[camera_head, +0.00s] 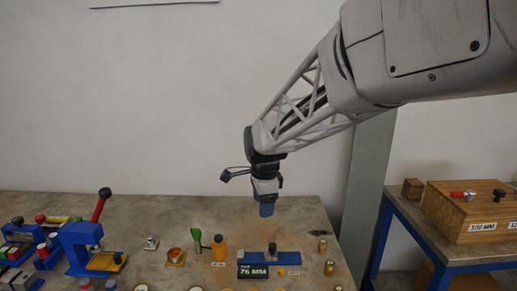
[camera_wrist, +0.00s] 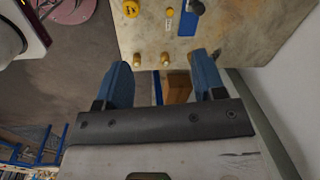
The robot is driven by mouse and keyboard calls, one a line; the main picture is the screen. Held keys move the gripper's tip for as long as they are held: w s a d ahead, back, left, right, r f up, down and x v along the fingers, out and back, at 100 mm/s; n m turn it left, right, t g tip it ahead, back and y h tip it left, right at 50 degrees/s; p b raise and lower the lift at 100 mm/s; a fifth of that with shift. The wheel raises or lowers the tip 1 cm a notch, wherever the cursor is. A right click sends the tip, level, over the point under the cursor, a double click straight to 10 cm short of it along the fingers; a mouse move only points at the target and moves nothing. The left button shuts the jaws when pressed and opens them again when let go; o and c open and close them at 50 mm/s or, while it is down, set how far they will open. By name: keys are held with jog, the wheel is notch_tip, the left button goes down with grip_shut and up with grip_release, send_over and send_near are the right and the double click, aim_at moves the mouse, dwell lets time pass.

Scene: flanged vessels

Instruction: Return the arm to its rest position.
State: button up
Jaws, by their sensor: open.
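My gripper (camera_head: 267,209) hangs at the end of my arm above the back right part of the workbench (camera_head: 310,215) in the head view. Its blue fingertips point down and sit clear of the items below. In the wrist view, my gripper (camera_wrist: 165,75) shows two blue fingers spread wide apart with nothing between them. The bench edge and a wooden piece (camera_wrist: 178,88) show beyond the gap. The fingertips seen from the head view overlap one another.
A blue plate (camera_head: 245,257) with a dark knob, a "75 MM" sign (camera_head: 253,271), brass pieces (camera_head: 323,245) and a blue press (camera_head: 85,245) stand on the bench. A wooden box (camera_head: 470,212) sits on a blue-framed table at right. A grey post (camera_head: 365,185) rises between.

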jog(key=s+d+n, duration=0.5)
jog(key=s, duration=0.5)
jog(key=s+d+n+t, duration=0.1)
jog(key=s+d+n, duration=0.4)
jog(key=s, duration=0.6)
jog(key=s+d+n, duration=0.5)
jog(key=s+d, duration=0.2)
jog(key=s, duration=0.4)
jog(key=shift+f, duration=0.35)
